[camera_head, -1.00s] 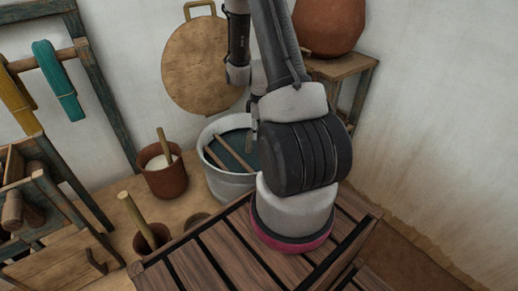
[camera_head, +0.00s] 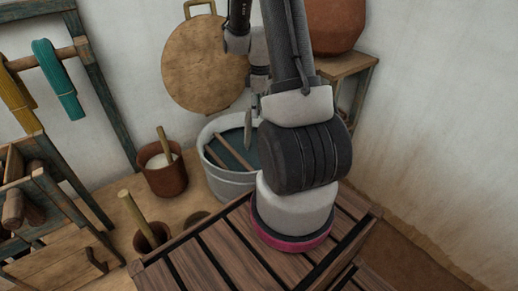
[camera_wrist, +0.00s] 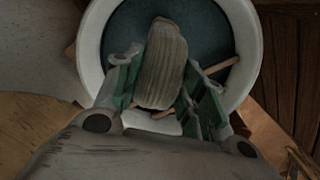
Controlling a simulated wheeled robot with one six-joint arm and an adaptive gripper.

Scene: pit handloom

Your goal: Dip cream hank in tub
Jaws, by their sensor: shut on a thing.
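The cream hank (camera_wrist: 162,65) is held between the fingers of my gripper (camera_wrist: 152,85) in the wrist view. It hangs over the tub (camera_wrist: 245,40), with dark blue-green liquid (camera_wrist: 205,25) around it in the picture. Whether the hank touches the liquid cannot be told. In the head view the tub (camera_head: 228,183) is a round grey-white metal vessel, and the tip of my gripper (camera_head: 248,125) shows above its right part, mostly hidden by my arm. Two wooden sticks (camera_head: 222,155) lie across the tub.
A clay pot with white contents (camera_head: 163,170) and a stick stands left of the tub. Another pot (camera_head: 150,237) stands in front. A slatted wooden surface (camera_head: 225,255) is at the front. Yellow and teal hanks (camera_head: 58,82) hang on a rack at left.

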